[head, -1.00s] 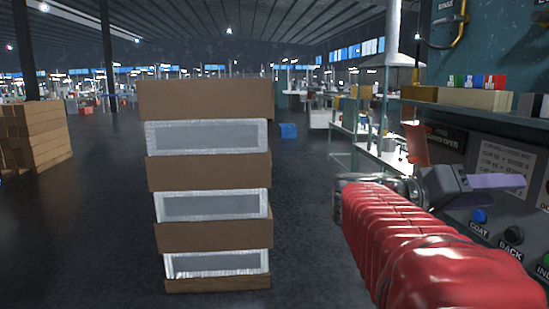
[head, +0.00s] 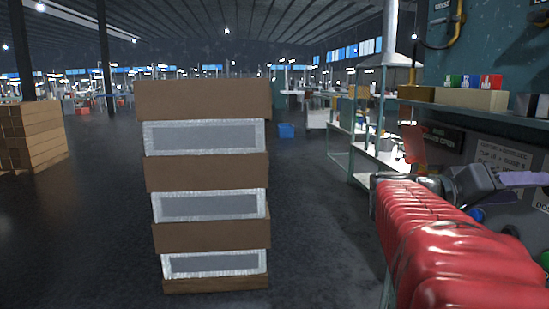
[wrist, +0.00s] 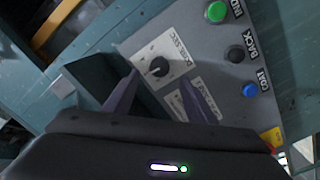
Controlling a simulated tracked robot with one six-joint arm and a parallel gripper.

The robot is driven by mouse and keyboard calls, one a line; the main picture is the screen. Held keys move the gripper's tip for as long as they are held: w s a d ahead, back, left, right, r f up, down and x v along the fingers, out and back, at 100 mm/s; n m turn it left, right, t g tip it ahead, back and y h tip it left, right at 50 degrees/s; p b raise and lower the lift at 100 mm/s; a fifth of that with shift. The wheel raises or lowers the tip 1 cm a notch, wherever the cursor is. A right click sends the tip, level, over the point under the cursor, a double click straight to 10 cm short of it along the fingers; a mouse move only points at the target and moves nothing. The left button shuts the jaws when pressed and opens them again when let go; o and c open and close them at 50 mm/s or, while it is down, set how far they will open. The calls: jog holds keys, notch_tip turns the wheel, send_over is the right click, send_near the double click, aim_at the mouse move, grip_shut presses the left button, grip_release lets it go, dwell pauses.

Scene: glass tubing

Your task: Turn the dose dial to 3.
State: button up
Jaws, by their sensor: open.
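The dose dial (wrist: 158,68) is a small dark knob on a white plate on the grey control panel, seen in the wrist view. Its numerals are too small to read. My gripper (wrist: 160,92) is open and empty, with a purple-grey finger on each side of the picture's middle and the dial just beyond and between the fingertips. They look apart from the dial. In the head view my gripper (head: 515,180) reaches out to the right in front of the panel, and the dial does not show there.
Green (wrist: 216,12), black (wrist: 235,54) and blue (wrist: 250,89) buttons line the panel beside the dial. A shelf (head: 470,108) with small boxes hangs above the panel. A tall stack of boxes (head: 205,172) stands on the floor at left, with clear floor around it.

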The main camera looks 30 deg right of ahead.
aim_at(544, 188)
jog(key=x, duration=0.7)
jog(key=shift+d, duration=0.1)
jog(key=shift+c, duration=0.2)
jog(key=c, duration=1)
jog(key=shift+f+n, duration=0.1)
jog(key=shift+n, duration=0.6)
jog(key=o, duration=1)
jog(key=shift+o, duration=0.2)
